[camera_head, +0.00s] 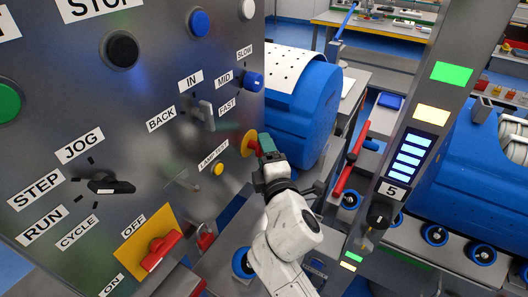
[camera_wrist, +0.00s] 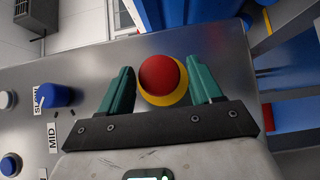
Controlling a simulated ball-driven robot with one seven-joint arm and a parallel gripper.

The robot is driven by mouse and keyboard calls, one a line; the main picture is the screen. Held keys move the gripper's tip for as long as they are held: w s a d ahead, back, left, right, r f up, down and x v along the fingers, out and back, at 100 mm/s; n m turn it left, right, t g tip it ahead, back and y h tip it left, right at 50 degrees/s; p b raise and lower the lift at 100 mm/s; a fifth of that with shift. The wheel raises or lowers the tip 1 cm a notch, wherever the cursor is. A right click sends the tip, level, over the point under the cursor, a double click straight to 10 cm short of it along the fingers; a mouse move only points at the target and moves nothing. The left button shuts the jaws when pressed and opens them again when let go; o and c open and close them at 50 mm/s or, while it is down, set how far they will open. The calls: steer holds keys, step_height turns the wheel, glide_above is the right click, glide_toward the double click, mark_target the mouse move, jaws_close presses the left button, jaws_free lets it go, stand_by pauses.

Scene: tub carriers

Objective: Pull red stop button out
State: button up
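The red stop button (camera_wrist: 160,74) is a round red knob with a yellow ring behind it, on the grey control panel. In the head view the red button (camera_head: 266,141) is partly hidden by my gripper (camera_head: 263,147), and its yellow disc (camera_head: 248,143) shows at the panel's right edge. In the wrist view my gripper (camera_wrist: 159,82) has its two green fingers apart, one on each side of the button. A narrow gap shows at the left finger. At the right finger I cannot tell whether it touches.
The grey panel (camera_head: 150,115) fills the left, with a red OFF/ON rotary switch (camera_head: 162,250), a small yellow button (camera_head: 217,169) and a blue knob (camera_head: 253,82) nearby. A blue drum (camera_head: 305,110) stands just right of the button. A grey post (camera_head: 420,120) stands further right.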

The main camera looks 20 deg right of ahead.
steer(key=shift+o, duration=0.7)
steer(key=s+a+b, duration=0.1)
steer(key=s, duration=0.9)
steer(key=shift+s+a+b, duration=0.3)
steer(key=shift+a+b, duration=0.05)
